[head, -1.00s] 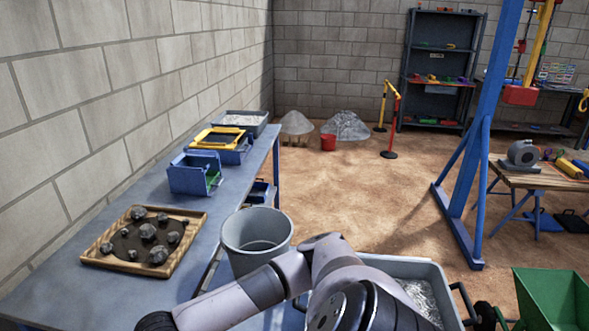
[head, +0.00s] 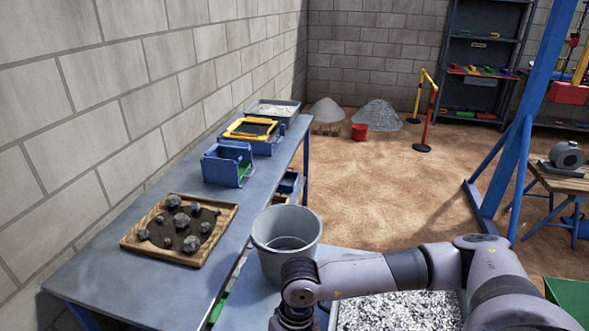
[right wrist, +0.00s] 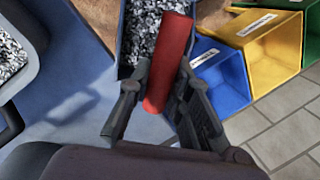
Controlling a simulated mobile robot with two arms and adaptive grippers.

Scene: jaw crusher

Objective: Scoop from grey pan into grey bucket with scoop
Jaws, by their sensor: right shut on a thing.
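The grey bucket (head: 270,262) stands beside the workbench, near the middle of the head view; its inside looks empty where visible. The grey pan (right wrist: 32,78) holds pale gravel at the left of the right wrist view; in the head view its gravel (head: 395,312) shows at the bottom, partly behind my right arm. My right gripper (right wrist: 150,105) is shut on the red handle of the scoop (right wrist: 170,60). Gravel shows just beyond the handle between bluish edges, apparently in the scoop. In the head view this gripper is below the frame. My left gripper is not in view.
The workbench (head: 120,285) carries a wooden tray (head: 128,240) of rocks, a blue box (head: 222,170) and a yellow-framed sieve (head: 250,128). Blue (right wrist: 220,75), yellow (right wrist: 268,38) and green bins stand at right in the wrist view. Open floor lies beyond the bucket.

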